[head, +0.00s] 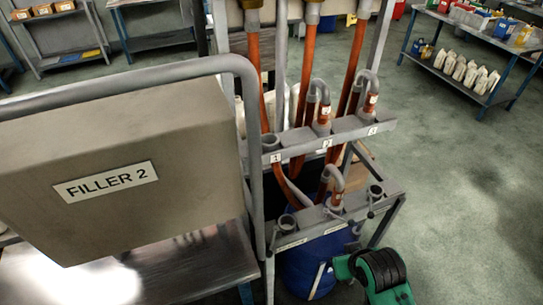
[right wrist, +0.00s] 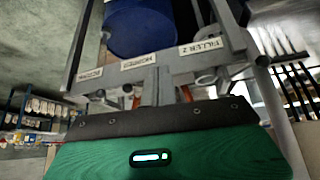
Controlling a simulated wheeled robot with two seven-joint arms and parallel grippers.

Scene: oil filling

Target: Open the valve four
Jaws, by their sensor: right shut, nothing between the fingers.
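No label reading four is legible, so I cannot tell which fitting is valve four. In the head view, orange hoses run down to an upper grey rack bar (head: 330,140) with small number plates, of which 1 is at the left. A lower grey rack (head: 315,232) carries open pipe sockets (head: 289,221) and small lever-like fittings (head: 370,212). My right gripper (head: 378,275), green and black, is low at the right of the lower rack; its fingertips are unclear there. In the right wrist view it (right wrist: 157,86) is shut and empty, close to the labelled rack bar (right wrist: 165,68). My left gripper is out of view.
A large grey box marked FILLER 2 (head: 125,180) fills the left. A blue drum (head: 312,270) stands under the lower rack and also shows in the right wrist view (right wrist: 140,28). A shelf (head: 460,80) with bottles stands far right. The green floor (head: 460,200) at right is clear.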

